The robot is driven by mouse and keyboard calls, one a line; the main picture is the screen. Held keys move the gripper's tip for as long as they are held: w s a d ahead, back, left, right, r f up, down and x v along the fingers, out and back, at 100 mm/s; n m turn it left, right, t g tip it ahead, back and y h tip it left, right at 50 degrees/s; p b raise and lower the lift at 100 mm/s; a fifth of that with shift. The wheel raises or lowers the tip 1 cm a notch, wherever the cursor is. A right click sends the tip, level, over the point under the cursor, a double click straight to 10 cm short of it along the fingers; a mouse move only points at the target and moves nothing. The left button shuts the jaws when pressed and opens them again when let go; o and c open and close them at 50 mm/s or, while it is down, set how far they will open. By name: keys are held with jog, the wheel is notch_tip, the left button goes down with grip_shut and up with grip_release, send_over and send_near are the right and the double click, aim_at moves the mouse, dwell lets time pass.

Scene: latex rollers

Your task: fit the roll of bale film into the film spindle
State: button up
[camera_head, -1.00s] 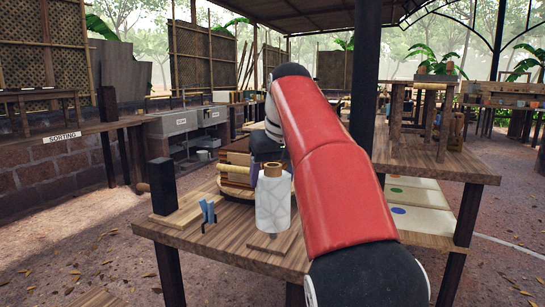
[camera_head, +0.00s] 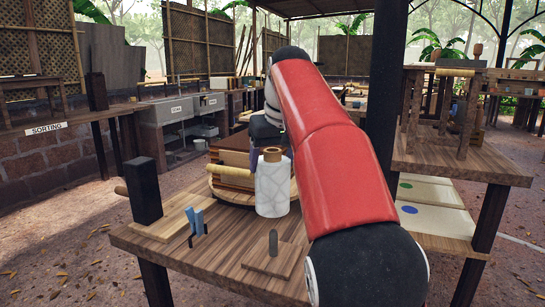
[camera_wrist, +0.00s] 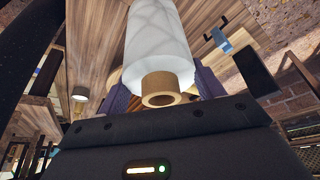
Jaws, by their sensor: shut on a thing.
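The roll of bale film (camera_head: 272,190) is white with a brown cardboard core and is upright in the head view. It appears behind the film spindle, a short dark peg (camera_head: 273,243) on a square wooden board (camera_head: 258,262) near the table's front. The peg stands bare, apart from the roll. My gripper (camera_wrist: 163,90) is shut on the roll, with purple fingers on both sides of it in the wrist view. There the roll (camera_wrist: 157,45) shows its open core end (camera_wrist: 160,92) towards the camera.
A round wooden tray (camera_head: 222,190) with stacked brown and cream pieces stands behind the roll. A black post (camera_head: 144,190) and a blue forked holder (camera_head: 196,222) stand on the left. My red arm blocks the right side. Bare table (camera_head: 165,255) shows at the front left.

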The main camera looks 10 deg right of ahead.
jog(key=shift+s, duration=0.15)
jog(key=shift+s+r, duration=0.1)
jog(key=shift+s, duration=0.1)
jog(key=b, duration=0.3)
send_over(274, 230)
jog(key=shift+f, duration=2.1)
jog(key=shift+f+b, duration=2.5)
jog(key=shift+f, duration=1.45)
jog(key=o, duration=1.6)
jog(key=shift+s, duration=0.1)
